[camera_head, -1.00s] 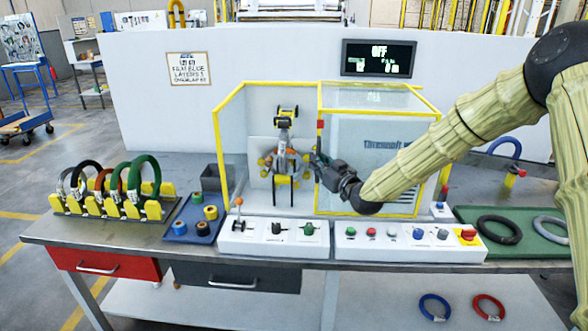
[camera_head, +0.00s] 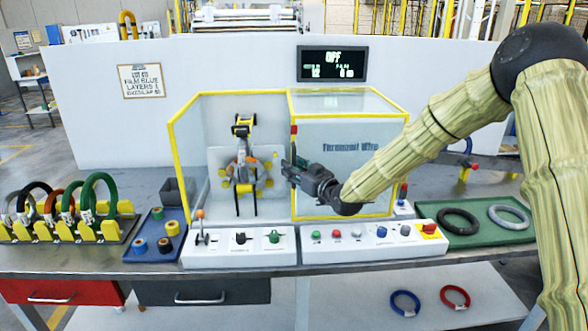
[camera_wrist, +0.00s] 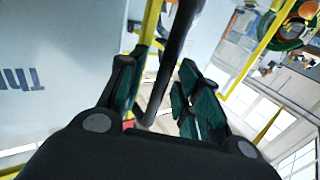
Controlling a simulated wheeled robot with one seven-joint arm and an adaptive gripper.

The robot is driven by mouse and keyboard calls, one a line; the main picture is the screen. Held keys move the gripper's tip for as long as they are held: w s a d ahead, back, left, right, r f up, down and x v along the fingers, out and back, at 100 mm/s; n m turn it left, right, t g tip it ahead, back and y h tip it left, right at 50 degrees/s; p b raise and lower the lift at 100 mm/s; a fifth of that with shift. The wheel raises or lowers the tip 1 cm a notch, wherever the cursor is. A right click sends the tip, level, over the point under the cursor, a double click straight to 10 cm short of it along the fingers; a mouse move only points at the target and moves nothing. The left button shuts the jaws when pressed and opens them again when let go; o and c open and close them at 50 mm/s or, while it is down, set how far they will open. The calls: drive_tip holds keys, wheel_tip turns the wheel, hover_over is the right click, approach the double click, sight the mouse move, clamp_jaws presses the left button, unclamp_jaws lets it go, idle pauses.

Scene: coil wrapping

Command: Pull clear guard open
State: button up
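The clear guard (camera_head: 350,92) is a yellow-framed see-through box over the right part of the wrapping machine. The machine's left part is uncovered, and the wrapping head (camera_head: 242,165) shows there. My gripper (camera_head: 287,168) is at the guard's left front edge. In the wrist view, my gripper (camera_wrist: 155,98) has its green-padded fingers apart. A black bar, which looks like the guard's handle (camera_wrist: 170,62), runs between them. Gaps show beside the bar, so the fingers do not look closed on it. The yellow frame edge (camera_wrist: 149,25) is just behind.
Control boxes (camera_head: 240,247) with knobs and buttons stand along the table's front. A coil rack (camera_head: 60,235) and blue tray (camera_head: 140,252) are at left. A green mat (camera_head: 470,235) with two rings is at right. A display (camera_head: 332,63) hangs behind.

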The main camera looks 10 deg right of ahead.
drive_tip(key=v, duration=1.2)
drive_tip(key=shift+d, duration=0.1)
drive_tip(key=s+f+m+g+h, duration=0.1)
drive_tip(key=s+f+g+h, duration=0.15)
drive_tip(key=s+f, duration=0.65)
drive_tip(key=s+f+m+g+h, duration=0.1)
drive_tip(key=s+f+m+g, duration=0.2)
drive_tip(key=f, duration=1.1)
drive_tip(key=s+f+g+h, duration=0.1)
drive_tip(key=s+f+g, duration=0.2)
drive_tip(key=s+f, duration=0.65)
drive_tip(key=s+d+f+g+h, duration=0.1)
drive_tip(key=s+f, duration=0.4)
drive_tip(key=s, duration=0.5)
drive_tip(key=s+d+f+m+g+h, duration=0.1)
drive_tip(key=s+f+g, duration=0.3)
drive_tip(key=s, duration=0.6)
drive_tip(key=s+d+f+m+g+h, duration=0.1)
drive_tip(key=s+d+f+g+h, duration=0.1)
drive_tip(key=s+f, duration=0.3)
drive_tip(key=s, duration=0.4)
drive_tip(key=shift+s+d+f, duration=0.3)
drive_tip(key=shift+s+f, duration=0.1)
